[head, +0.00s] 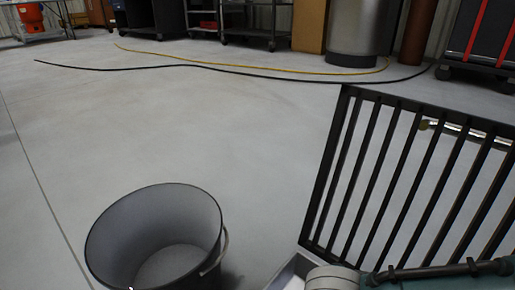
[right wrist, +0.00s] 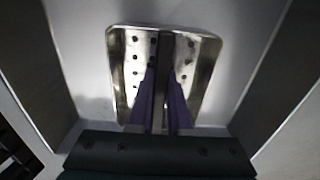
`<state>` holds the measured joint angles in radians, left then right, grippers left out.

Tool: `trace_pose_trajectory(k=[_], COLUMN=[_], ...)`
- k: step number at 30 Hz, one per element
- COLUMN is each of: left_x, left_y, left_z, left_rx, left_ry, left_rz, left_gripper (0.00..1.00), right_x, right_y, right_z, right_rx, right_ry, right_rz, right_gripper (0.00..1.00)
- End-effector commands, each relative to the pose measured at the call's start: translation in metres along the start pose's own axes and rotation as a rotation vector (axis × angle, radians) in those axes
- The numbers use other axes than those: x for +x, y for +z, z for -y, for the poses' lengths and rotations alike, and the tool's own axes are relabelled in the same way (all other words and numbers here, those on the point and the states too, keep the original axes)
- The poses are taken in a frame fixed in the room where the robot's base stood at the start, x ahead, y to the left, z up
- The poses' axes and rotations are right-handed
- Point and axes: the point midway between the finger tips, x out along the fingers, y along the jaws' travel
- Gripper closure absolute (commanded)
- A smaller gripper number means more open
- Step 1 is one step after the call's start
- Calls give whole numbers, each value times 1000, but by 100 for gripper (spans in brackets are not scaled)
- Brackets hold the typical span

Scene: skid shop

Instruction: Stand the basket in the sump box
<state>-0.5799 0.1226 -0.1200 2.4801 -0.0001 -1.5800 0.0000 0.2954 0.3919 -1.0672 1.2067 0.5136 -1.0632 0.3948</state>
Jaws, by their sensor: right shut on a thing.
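In the right wrist view the basket (right wrist: 125,75) is a shiny metal, rounded-rectangular vessel with rows of holes and a dark upright bar in its middle. My right gripper (right wrist: 162,85) has purple fingers on both sides of that bar and is shut on it. The basket shows between the sump box's dark side walls (right wrist: 265,85), over a pale floor (right wrist: 85,50). I cannot tell whether its base touches the floor. In the head view only a pale edge of the sump box (head: 287,272) shows at the bottom. The right gripper and basket are hidden there. My left gripper is out of view.
A black barred grate (head: 335,180) stands raised at the right, with a metal rod (head: 450,128) behind it. A grey bucket (head: 105,245) stands on the floor at lower left. Yellow (head: 235,66) and black hoses lie farther back. The middle floor is clear.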

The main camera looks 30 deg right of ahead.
Motion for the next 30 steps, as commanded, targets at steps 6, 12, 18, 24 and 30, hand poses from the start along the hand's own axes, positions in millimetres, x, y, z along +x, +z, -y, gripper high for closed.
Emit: trace_pose_trajectory(k=[6, 12, 18, 24, 30], left_x=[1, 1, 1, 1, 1], left_y=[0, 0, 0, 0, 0], left_z=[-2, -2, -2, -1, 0], left_rx=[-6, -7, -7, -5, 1], left_ry=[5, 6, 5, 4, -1], left_rz=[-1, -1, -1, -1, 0], left_gripper=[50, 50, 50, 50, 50], right_x=[5, 4, 4, 4, 5], right_y=[0, 0, 0, 0, 1], right_z=[0, 0, 0, 0, 0], right_rx=[1, 0, 0, 0, 0], right_ry=[1, 0, 0, 0, 1], right_rz=[0, 0, 0, 1, 1], right_gripper=[100, 100, 68, 48, 43])
